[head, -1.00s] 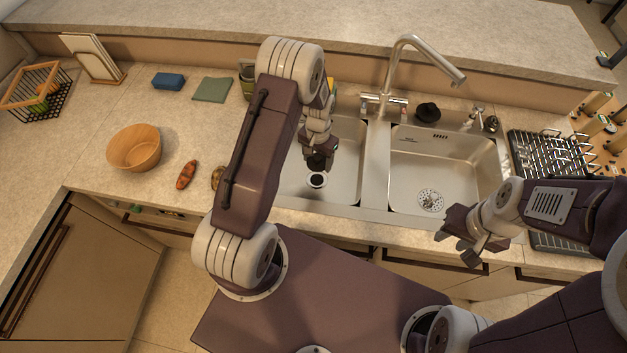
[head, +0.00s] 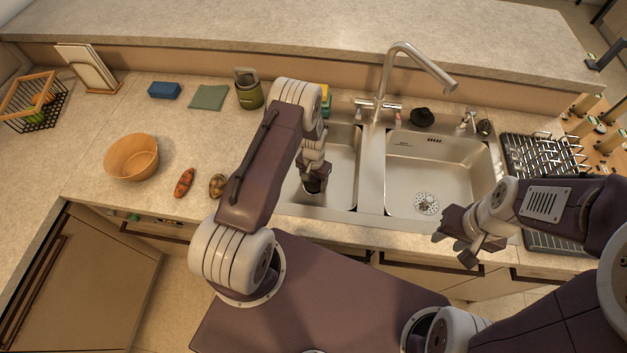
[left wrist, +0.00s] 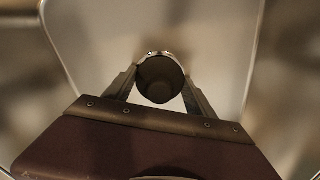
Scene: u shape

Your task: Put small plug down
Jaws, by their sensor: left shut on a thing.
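The small plug (left wrist: 160,82) is a dark round piece between the fingertips of my left gripper (left wrist: 160,92) in the left wrist view. A bright metal rim shows behind its upper edge. I cannot tell whether the plug touches the drain. In the head view my left gripper (head: 315,186) points down low into the left sink basin (head: 342,185) and hides the drain there. The fingers are shut on the plug. My right gripper (head: 458,243) hangs in front of the right basin, with its fingers apart and nothing between them.
The right basin (head: 465,175) has an open strainer drain (head: 426,203). A black object (head: 422,117) sits behind it by the faucet (head: 385,75). A dish rack (head: 545,155) stands at the right. A wooden bowl (head: 132,158) and two small food items are left on the counter.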

